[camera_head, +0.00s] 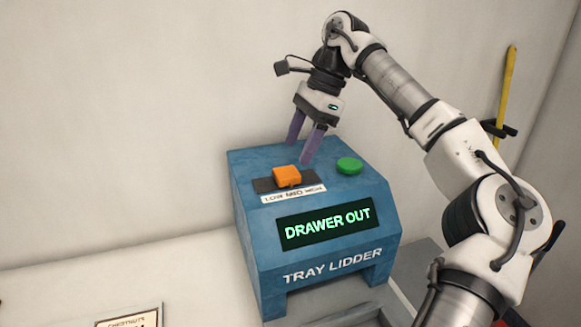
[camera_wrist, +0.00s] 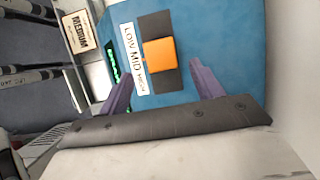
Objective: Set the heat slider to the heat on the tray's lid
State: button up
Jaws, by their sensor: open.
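The heat slider is an orange knob (camera_head: 287,177) on a black track on top of the blue tray lidder (camera_head: 255,235). It also shows in the wrist view (camera_wrist: 160,52). The knob sits about mid-track, beside MID on the white LOW, MID, HIGH label (camera_head: 293,194). A card reading MEDIUM (camera_wrist: 77,32) shows in the wrist view; its heading, CHESTNUTS, shows in the head view. I cannot tell whether it is on the tray's lid. My gripper (camera_head: 299,152) is open and empty, with purple fingers pointing down behind the knob, apart from it.
A green button (camera_head: 349,165) is right of the slider. The lidder's screen (camera_head: 326,223) reads DRAWER OUT. A wall stands close behind the lidder. The pale counter (camera_head: 60,290) left of the lidder is mostly clear.

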aim_at(288, 171)
jog(key=x, duration=0.5)
jog(key=shift+a+f, duration=0.15)
jog(key=shift+f, duration=0.15)
